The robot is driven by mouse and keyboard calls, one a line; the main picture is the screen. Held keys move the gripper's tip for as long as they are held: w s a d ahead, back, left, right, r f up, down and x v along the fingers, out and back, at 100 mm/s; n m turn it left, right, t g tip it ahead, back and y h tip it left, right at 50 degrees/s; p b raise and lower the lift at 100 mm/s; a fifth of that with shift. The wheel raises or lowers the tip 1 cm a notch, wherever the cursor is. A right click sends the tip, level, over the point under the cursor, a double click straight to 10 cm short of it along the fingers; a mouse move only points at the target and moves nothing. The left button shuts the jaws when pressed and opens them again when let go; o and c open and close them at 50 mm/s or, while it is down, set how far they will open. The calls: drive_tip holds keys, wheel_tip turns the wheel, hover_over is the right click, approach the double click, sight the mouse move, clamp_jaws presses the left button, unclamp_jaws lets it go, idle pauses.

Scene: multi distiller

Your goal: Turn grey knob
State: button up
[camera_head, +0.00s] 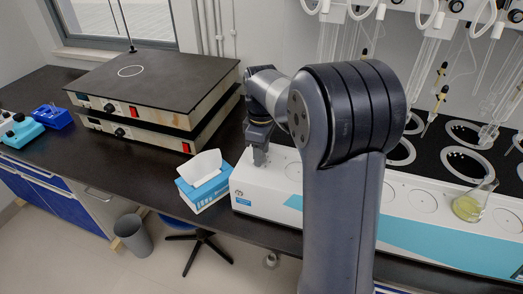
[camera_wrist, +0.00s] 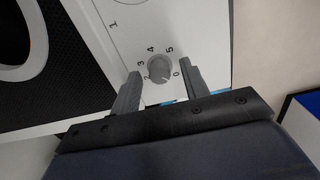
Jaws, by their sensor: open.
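My gripper (camera_wrist: 160,75) is open, with one finger on each side of the knob. Whether the fingers touch the knob I cannot tell. In the head view my gripper (camera_head: 260,157) points down at the left end of the white distiller (camera_head: 262,192). The knob is hidden there behind my gripper.
A tissue box (camera_head: 205,184) stands just left of the distiller. Stacked hot plates (camera_head: 150,95) are at the back left. A stool and bin are below the bench.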

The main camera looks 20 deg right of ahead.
drive_tip(key=shift+c, duration=0.5)
clamp_jaws()
